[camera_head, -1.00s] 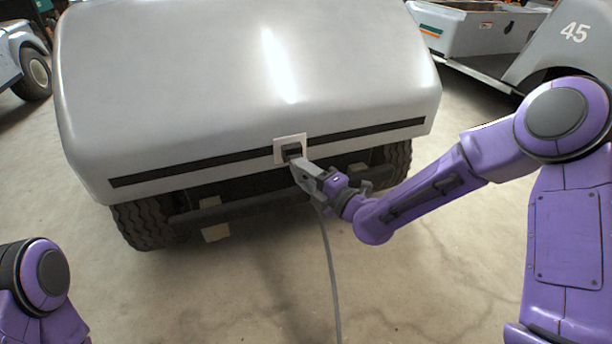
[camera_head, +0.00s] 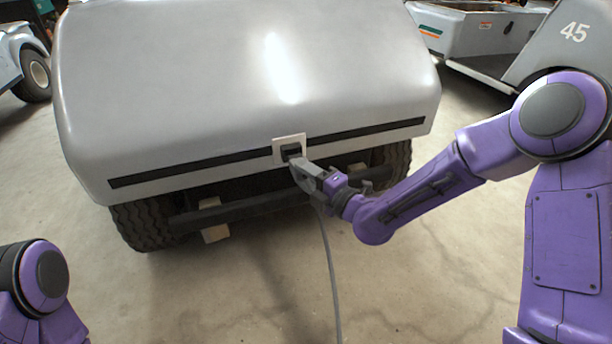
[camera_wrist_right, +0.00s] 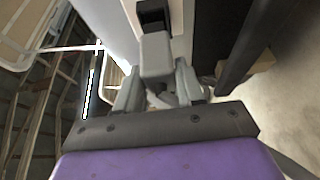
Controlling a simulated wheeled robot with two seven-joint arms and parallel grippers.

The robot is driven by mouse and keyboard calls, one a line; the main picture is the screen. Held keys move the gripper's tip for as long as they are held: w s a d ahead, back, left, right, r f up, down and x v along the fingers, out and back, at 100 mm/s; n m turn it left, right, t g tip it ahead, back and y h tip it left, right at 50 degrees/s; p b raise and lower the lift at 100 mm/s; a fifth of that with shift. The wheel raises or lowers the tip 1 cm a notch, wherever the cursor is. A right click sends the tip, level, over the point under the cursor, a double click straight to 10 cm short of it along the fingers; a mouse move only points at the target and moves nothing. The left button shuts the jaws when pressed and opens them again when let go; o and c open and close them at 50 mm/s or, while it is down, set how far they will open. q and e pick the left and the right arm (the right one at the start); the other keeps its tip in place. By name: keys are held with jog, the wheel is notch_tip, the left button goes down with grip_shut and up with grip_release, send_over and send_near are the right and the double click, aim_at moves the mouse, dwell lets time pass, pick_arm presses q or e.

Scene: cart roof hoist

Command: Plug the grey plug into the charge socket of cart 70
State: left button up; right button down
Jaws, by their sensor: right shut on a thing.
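The cart (camera_head: 220,70) is silver-grey, and its end with a dark strip faces me; no number shows on it. Its charge socket (camera_head: 279,152) is a dark opening in a whitish square plate. My right gripper (camera_head: 303,173) is shut on the grey plug (camera_wrist_right: 156,57), right in front of the socket. In the right wrist view the plug's front meets the dark socket opening (camera_wrist_right: 152,16); I cannot tell how deep it sits. A grey cable (camera_head: 330,262) hangs from the plug to the floor. My left gripper is out of view; only part of its arm shows at lower left.
A grey cart marked 45 (camera_head: 555,45) stands at the upper right. Another vehicle (camera_head: 22,60) stands at the upper left. A dark bar (camera_head: 235,208) runs low between the near cart's wheels. The concrete floor in front is clear except for the cable.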

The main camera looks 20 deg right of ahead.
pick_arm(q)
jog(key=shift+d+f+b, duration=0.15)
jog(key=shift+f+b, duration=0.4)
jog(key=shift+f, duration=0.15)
pick_arm(e)
jog(key=shift+w+d+f, duration=0.1)
jog(key=shift+w+f, duration=0.05)
jog(key=shift+w, duration=0.7)
jog(key=shift+w+f, duration=0.15)
jog(key=shift+w, duration=0.7)
jog(key=c, duration=0.6)
grip_release()
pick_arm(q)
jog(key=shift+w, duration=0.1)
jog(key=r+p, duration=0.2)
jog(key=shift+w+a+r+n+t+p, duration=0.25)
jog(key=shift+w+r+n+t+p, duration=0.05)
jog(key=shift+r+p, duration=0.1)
pick_arm(e)
jog(key=v, duration=1)
jog(key=shift+s+d+r, duration=0.2)
jog(key=shift+s+r, duration=0.1)
jog(key=shift+r, duration=0.05)
